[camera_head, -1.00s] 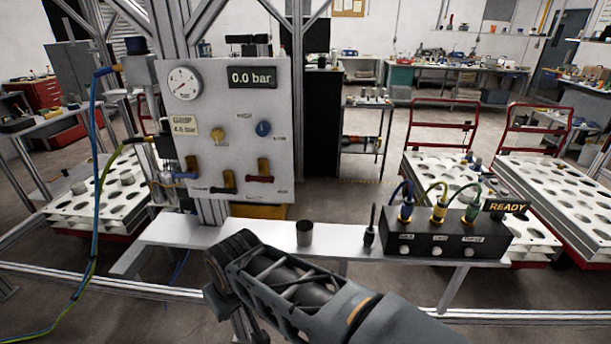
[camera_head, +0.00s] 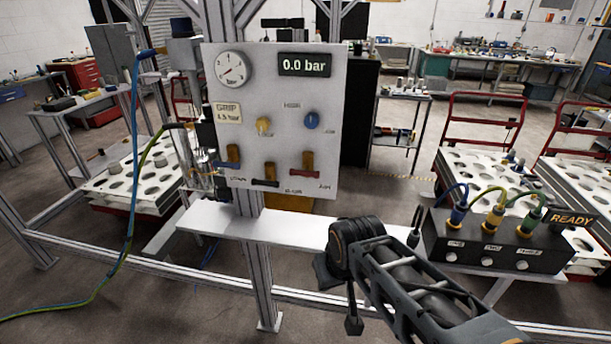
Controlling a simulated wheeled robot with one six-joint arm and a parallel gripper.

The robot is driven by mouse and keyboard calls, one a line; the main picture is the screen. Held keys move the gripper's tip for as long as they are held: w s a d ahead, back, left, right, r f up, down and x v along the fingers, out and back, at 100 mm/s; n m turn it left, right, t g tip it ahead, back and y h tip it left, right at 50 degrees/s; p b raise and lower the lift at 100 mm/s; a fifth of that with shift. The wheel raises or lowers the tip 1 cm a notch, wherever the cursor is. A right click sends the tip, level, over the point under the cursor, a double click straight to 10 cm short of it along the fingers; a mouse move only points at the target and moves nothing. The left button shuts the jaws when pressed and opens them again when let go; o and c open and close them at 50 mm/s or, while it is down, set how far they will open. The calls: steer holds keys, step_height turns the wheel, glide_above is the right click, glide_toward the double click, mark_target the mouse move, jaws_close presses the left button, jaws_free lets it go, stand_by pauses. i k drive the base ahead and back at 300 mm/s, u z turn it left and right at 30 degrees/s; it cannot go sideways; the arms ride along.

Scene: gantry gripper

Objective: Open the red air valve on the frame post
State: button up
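A light panel (camera_head: 212,130) is fixed to the frame post (camera_head: 258,270). A valve with a red handle (camera_head: 306,173) sits at its lower right; the handle lies roughly level across the valve's brass-orange body. A blue-handled valve (camera_head: 228,166) and a black-handled valve (camera_head: 266,183) are to its left. The panel display (camera_head: 304,65) reads 0.0 bar. My gripper (camera_head: 345,255) is at the dark end of my arm, below and right of the panel, apart from the red handle. Its fingers are too dark and turned away to tell their opening.
A narrow shelf (camera_head: 235,221) runs below the panel. A black box (camera_head: 485,245) with blue, yellow and green cables and a READY sign (camera_head: 570,218) stands at the right. A gauge (camera_head: 231,69), yellow knob (camera_head: 264,126) and blue knob (camera_head: 311,120) are higher on the panel.

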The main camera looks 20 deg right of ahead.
mark_target(292, 172)
steer(key=z, duration=2.55)
steer(key=k, duration=1.05)
steer(key=u, duration=2.05)
